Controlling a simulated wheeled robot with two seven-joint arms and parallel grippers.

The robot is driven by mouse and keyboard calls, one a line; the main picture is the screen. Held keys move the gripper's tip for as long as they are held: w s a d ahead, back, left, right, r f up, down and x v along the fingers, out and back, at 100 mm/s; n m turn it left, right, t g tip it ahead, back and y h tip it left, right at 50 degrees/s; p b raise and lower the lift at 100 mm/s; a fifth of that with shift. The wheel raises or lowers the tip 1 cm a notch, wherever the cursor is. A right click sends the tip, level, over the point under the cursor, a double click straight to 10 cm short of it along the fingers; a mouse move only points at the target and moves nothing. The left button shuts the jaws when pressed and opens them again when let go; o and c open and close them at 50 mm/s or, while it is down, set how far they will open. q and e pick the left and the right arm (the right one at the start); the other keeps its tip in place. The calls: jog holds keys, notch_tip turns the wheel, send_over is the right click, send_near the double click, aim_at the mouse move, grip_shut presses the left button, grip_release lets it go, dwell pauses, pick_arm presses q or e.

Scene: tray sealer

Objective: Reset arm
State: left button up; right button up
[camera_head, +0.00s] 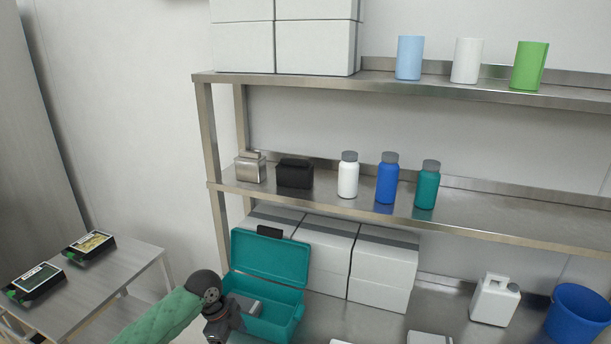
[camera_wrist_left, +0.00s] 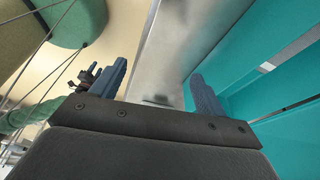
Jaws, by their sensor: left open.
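My left arm, in a green sleeve (camera_head: 160,318), comes in from the lower left in the head view. Its dark wrist and left gripper (camera_head: 232,318) are at the left side of an open teal box (camera_head: 283,312). In the left wrist view my left gripper (camera_wrist_left: 158,88) has its two blue-grey fingers spread apart, with nothing held between them. The grey metal surface (camera_wrist_left: 175,45) shows between and beyond the fingers. Teal walls of the box (camera_wrist_left: 285,75) fill the right side of that view, close to the right finger. My right gripper is not in view.
A metal shelf (camera_head: 480,212) above holds bottles, a black box (camera_head: 295,174) and a metal container (camera_head: 250,168). White boxes (camera_head: 382,270) stand behind the teal box. A white jug (camera_head: 494,300) and blue bucket (camera_head: 578,316) are right. A side table (camera_head: 95,290) holds two packed trays.

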pick_arm(q)
jog(key=s+d+f+n+t, duration=0.1)
jog(key=s+d+f+n, duration=0.2)
jog(key=s, duration=0.4)
jog(key=s+d+f+n+t, duration=0.1)
jog(key=s+d+f+n, duration=0.1)
jog(key=s+d+n, duration=0.3)
jog(key=s+a+n+t+y, duration=0.1)
jog(key=s+a+n, duration=0.4)
jog(key=s, duration=0.4)
jog(key=s+a+n+t+y, duration=0.1)
jog(key=s+a+n+y, duration=0.1)
jog(key=s+a+n, duration=0.6)
jog(key=s+d+f+m, duration=0.1)
jog(key=d+f, duration=0.1)
jog(key=f, duration=0.8)
jog(key=s+d+f+m+g, duration=0.1)
jog(key=s+d+f, duration=0.1)
jog(key=f, duration=0.8)
jog(key=s+d+f+g, duration=0.1)
jog(key=s+d+f, duration=0.1)
jog(key=f, duration=0.9)
jog(key=shift+d+m+h, duration=0.3)
jog(key=shift+d+m, duration=0.1)
jog(key=shift+d, duration=0.15)
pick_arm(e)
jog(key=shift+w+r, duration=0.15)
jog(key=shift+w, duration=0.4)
